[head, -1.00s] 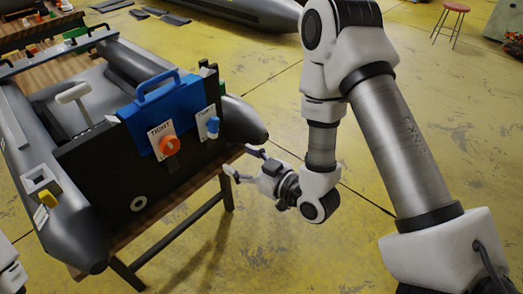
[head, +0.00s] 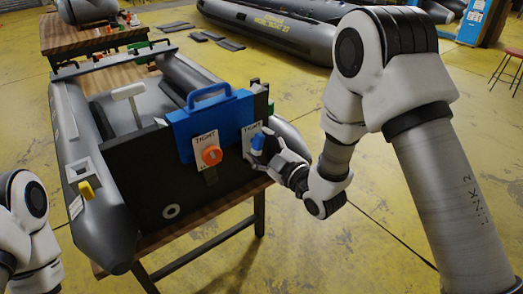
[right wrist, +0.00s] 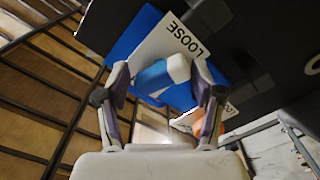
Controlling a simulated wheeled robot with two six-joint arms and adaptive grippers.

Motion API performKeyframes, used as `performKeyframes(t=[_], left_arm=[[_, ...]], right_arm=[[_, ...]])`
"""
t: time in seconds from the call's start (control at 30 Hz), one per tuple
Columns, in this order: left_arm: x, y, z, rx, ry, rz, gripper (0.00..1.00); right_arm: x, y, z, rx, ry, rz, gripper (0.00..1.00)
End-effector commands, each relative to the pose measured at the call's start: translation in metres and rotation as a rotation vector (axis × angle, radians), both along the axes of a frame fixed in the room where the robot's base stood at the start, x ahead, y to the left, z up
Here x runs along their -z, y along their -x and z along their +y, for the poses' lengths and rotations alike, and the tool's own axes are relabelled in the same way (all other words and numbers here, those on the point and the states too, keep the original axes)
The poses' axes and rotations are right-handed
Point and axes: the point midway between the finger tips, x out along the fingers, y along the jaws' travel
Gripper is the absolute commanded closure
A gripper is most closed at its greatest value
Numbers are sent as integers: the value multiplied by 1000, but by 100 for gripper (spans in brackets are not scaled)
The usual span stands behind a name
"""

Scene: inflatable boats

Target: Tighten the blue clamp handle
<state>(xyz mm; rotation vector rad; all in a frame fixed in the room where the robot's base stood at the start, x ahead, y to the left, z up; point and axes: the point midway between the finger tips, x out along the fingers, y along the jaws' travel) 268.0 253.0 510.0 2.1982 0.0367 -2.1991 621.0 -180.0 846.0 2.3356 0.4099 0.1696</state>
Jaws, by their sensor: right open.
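The blue clamp handle (head: 257,142) sticks out from the right part of the dark transom board (head: 130,185) of a grey inflatable boat. My right gripper (head: 261,153) is at this handle, with its fingers around it. In the right wrist view the blue handle (right wrist: 158,77), with a pale end, lies between the two open fingers of the right gripper (right wrist: 162,85). No firm grip on it shows. A white card (right wrist: 183,38) behind it reads LOOSE. My left arm shows at the left edge, but its gripper is out of view.
An orange knob (head: 212,155) with a TIGHT card sits just left of the blue handle, below a blue carrying-handle block (head: 208,112). The boat rests on a wooden table (head: 215,207). Another grey boat (head: 270,30) lies behind. Yellow floor right of the table is clear.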

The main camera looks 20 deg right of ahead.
Motion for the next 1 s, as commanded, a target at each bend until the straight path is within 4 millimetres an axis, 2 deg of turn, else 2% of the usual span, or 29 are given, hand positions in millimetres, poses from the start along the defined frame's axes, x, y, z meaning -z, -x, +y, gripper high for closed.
performKeyframes(t=[0.17, 0.2, 0.47, 0.7, 0.83, 1.0], left_arm=[[13, 0, 0, 0, 0, 0, 56], [24, 0, 0, 0, 0, -1, 56], [71, 0, 0, 0, 0, 0, 56], [122, 0, 0, 0, 0, 0, 56], [141, 0, 0, 0, 0, 0, 56], [148, 0, 0, 0, 0, 0, 56]], right_arm=[[3, 0, 0, 1, 368, -133, 33], [7, 0, 0, 1, 455, -167, 33], [9, 0, 0, 4, 1031, -378, 33], [11, 1, 0, 6, 1571, -574, 33], [7, 1, 0, 5, 1794, -654, 33], [2, 0, 0, 3, 1919, -696, 33]])
